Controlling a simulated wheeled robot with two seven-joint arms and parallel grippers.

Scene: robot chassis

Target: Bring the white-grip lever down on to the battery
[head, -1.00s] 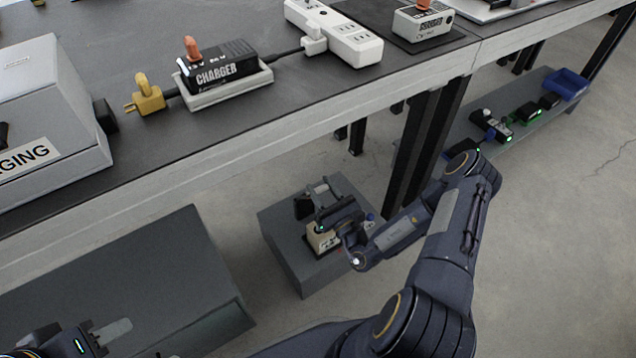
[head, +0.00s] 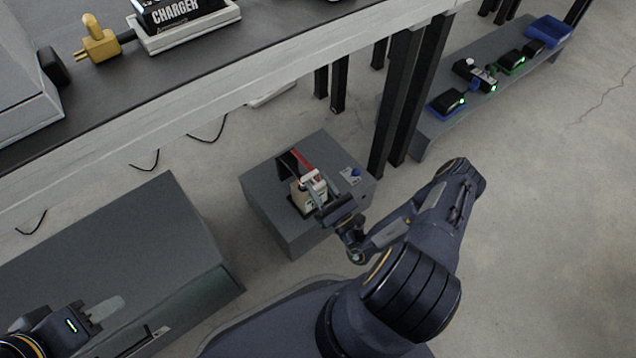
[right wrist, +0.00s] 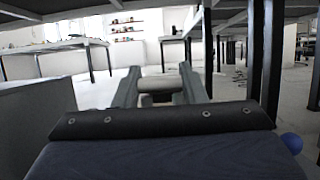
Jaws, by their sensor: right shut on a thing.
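A grey box (head: 275,205) stands on the floor below the bench. In its top sits a beige block (head: 304,203), which appears to be the battery, upright in a dark recess. A red lever arm (head: 302,160) with a white grip (head: 313,178) shows above and behind it. My right gripper (head: 320,190) is shut on the white grip, which also shows between its fingers in the right wrist view (right wrist: 160,84). I cannot tell whether the lever touches the battery. My left gripper (head: 108,308) is at lower left, away from the box; its finger gap is unclear.
A blue knob (head: 355,173) is on the box top, right of the lever. A large grey case (head: 130,250) lies to the left. The bench edge (head: 200,102) and dark legs (head: 398,100) stand behind. A low shelf (head: 470,105) holds several devices and a blue bin (head: 549,30).

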